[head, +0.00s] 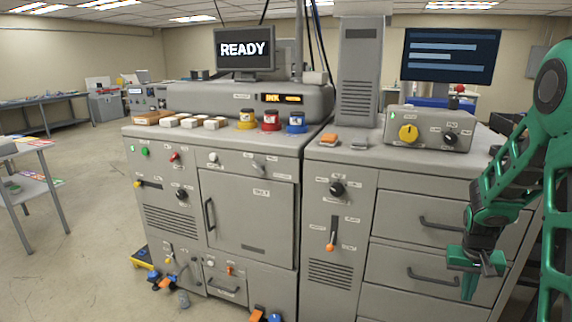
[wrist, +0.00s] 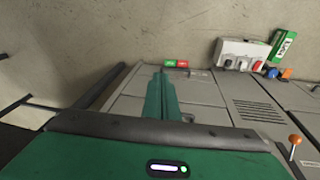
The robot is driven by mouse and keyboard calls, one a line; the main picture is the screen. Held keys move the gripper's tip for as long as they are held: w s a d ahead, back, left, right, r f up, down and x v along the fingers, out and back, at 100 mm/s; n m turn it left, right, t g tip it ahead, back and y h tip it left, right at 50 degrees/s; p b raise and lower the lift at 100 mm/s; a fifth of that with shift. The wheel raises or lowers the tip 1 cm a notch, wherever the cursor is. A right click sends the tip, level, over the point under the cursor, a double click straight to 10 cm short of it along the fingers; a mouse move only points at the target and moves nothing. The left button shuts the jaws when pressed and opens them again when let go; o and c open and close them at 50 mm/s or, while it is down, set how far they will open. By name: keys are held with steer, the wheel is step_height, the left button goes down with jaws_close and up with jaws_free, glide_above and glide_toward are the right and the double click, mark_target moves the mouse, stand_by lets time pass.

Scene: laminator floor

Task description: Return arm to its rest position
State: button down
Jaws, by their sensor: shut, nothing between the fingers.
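My green arm comes in from the right side of the head view. My gripper (head: 469,285) hangs low in front of the right cabinet's drawers, pointing down, shut and empty. In the wrist view, my green gripper (wrist: 160,90) sticks up past a dark bar, with nothing held. The right cabinet's lower drawer (head: 400,272) lies just left of and behind the gripper. I cannot tell the exact gap between them.
The machine's left cabinet (head: 250,215) has a closed door and several knobs. An orange-tipped lever (head: 331,240) juts from the right cabinet; it also shows in the wrist view (wrist: 295,141). A grey control box (head: 428,128) stands on top. Floor at left is open.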

steer(key=s+a+r, duration=0.3)
steer(key=s+r, duration=0.2)
steer(key=s, duration=0.4)
steer(key=s+a+r+y, duration=0.1)
steer(key=s+a+r, duration=0.2)
steer(key=s, duration=0.6)
steer(key=s+a+r+m+y, duration=0.1)
steer(key=s+a+r, duration=0.2)
steer(key=s+r, duration=0.4)
steer(key=shift+s+a+r+g, duration=0.35)
steer(key=shift+s+r+g, duration=0.05)
steer(key=shift+s, duration=1)
